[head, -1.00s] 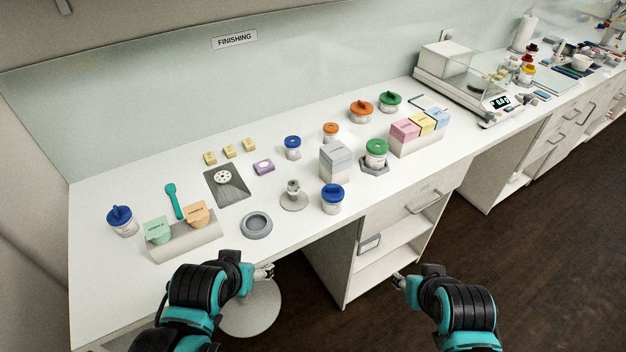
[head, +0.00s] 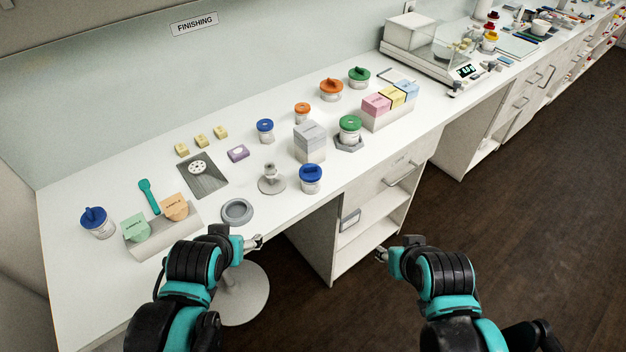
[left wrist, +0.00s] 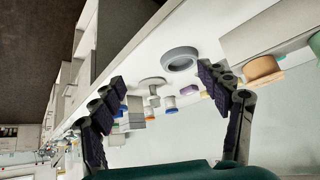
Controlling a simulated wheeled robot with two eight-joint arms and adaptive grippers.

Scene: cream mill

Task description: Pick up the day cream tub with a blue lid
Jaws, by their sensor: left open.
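Three tubs with blue lids stand on the white counter in the head view: one at the far left (head: 98,225), a small one towards the back (head: 265,131), and one near the front edge (head: 311,180). Their labels are too small to read, so I cannot tell which is day cream. My left gripper (head: 257,242) is at the counter's front edge, left of and below the front blue-lidded tub, apart from it. In the left wrist view the left gripper (left wrist: 160,85) is open, with nothing between its fingers. My right gripper (head: 381,255) is in front of the drawer unit; its jaws are unclear.
A grey ring (head: 237,211) and a grey stand (head: 271,181) lie between my left gripper and the tubs. A sample holder (head: 163,240) is at the left. A round stool (head: 240,292) is below.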

